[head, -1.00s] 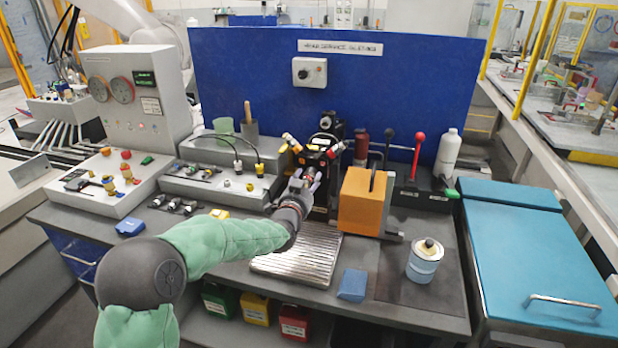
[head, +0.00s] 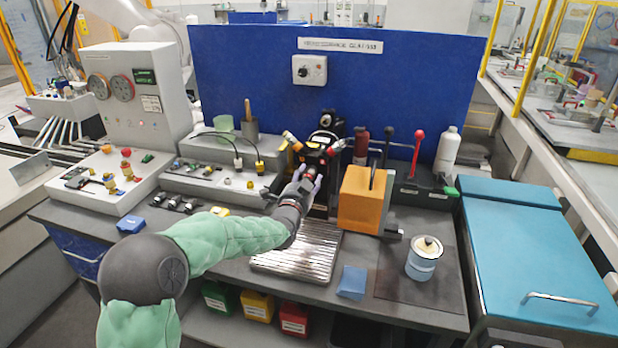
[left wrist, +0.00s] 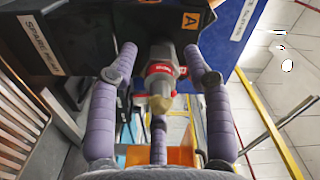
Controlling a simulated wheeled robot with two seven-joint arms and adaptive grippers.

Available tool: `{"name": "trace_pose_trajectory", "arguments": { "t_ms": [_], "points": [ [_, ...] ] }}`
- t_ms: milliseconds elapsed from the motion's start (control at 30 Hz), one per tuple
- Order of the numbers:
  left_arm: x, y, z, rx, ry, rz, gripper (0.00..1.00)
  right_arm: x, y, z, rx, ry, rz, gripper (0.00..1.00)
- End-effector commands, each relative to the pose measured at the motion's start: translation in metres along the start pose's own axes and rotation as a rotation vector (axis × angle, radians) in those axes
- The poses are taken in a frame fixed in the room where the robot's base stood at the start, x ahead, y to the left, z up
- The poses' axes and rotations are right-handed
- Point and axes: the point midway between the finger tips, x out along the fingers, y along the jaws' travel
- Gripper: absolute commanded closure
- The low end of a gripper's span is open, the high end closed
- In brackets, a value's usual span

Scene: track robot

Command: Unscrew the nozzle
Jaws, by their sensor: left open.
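The nozzle shows in the left wrist view as a grey metal piece with a red ring (left wrist: 160,70) and a brass-coloured tip. In the head view its red part (head: 308,172) shows at the front of the black machine (head: 326,128) before the blue panel. My left gripper (head: 306,184) is at the nozzle. In the left wrist view its purple fingers (left wrist: 160,58) are spread, one on each side of the nozzle and one below the tip. Gaps show between the side fingers and the nozzle. My right gripper is in neither current view.
A ribbed metal tray (head: 299,250) lies below the gripper. An orange block (head: 361,200) stands close on its right. A blue-and-white can (head: 424,260) and a blue cloth-like piece (head: 352,282) lie at the front right. Control boxes (head: 222,165) stand on the left.

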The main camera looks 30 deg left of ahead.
Motion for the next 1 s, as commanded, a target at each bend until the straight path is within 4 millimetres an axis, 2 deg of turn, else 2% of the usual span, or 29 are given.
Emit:
{"name": "trace_pose_trajectory", "arguments": {
  "t_ms": [733,767,900,933,1000],
  "points": [
    [0.0001,0.0001,-0.0001,-0.001,0.000,-0.001,0.50,0.0049,0.0017,-0.0002,0.000,0.000,0.000,0.59],
    [0.0000,0.0001,-0.0001,-0.001,0.000,-0.001,0.56,0.0048,0.0017,-0.0002,0.000,0.000,0.000,0.59],
    [0.0000,0.0001,-0.0001,-0.001,0.000,-0.001,0.95,0.0048,0.0017,-0.0002,0.000,0.000,0.000,0.59],
    [0.0000,0.0001,-0.0001,-0.001,0.000,0.000,1.00,0.0048,0.0017,-0.0002,0.000,0.000,0.000,0.59],
    [0.0000,0.0001,-0.0001,-0.001,0.000,0.000,1.00,0.0048,0.0017,-0.0002,0.000,0.000,0.000,0.59]
  ]
}}
